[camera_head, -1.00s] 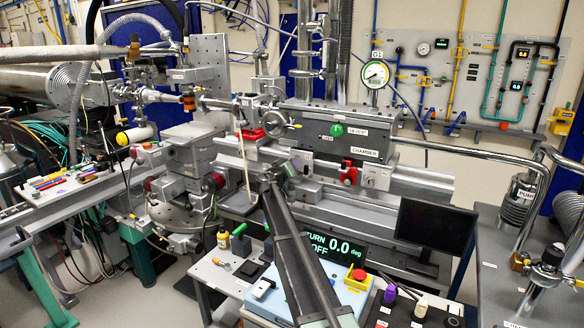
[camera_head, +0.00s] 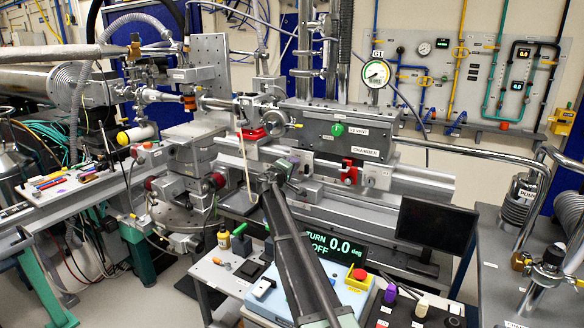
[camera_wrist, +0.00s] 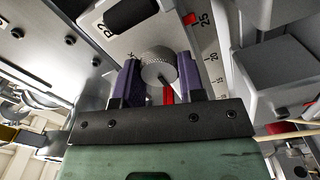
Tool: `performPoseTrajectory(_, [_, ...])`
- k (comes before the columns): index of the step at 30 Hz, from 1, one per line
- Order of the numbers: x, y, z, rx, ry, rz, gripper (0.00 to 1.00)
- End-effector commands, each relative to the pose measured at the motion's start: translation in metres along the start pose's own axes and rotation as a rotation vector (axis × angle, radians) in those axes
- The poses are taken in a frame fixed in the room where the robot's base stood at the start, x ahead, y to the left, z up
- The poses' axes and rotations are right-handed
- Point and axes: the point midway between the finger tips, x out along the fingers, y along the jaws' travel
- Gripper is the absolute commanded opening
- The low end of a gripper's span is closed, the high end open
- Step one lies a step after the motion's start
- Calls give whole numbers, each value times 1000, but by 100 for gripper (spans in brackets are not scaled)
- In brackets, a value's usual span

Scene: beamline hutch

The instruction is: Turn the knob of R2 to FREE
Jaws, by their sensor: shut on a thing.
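In the wrist view, a round knurled grey knob (camera_wrist: 158,68) stands on a pale plate labelled R2 (camera_wrist: 101,25). My gripper (camera_wrist: 158,78) has its two purple fingers on either side of the knob, shut on it. A red pointer or mark (camera_wrist: 168,96) shows below the knob, between the fingers. A letter K shows by the left finger; the rest of that lettering is hidden, and I cannot read FREE. In the head view, my gripper (camera_head: 280,168) is at the rail below the chamber, and the knob is too small to make out.
A scale (camera_wrist: 210,55) with numbers and a red mark (camera_wrist: 190,18) lie right of the knob. A grey block (camera_wrist: 280,65) stands close on the right.

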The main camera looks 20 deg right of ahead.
Motion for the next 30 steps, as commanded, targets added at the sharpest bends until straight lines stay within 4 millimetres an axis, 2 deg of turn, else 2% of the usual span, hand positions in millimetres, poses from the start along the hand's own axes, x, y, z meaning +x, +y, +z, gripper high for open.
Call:
performPoseTrajectory(12, [-1,0,0,-8,0,0,13])
performPoseTrajectory(13, [-1,0,0,-8,0,0,39])
performPoseTrajectory(15, [-1,0,0,-7,0,0,47])
performPoseTrajectory(24, [-4,0,0,-7,1,0,47])
performPoseTrajectory(26, [-12,0,0,-7,2,-1,47])
performPoseTrajectory(30, [-45,0,2,-7,2,-1,47])
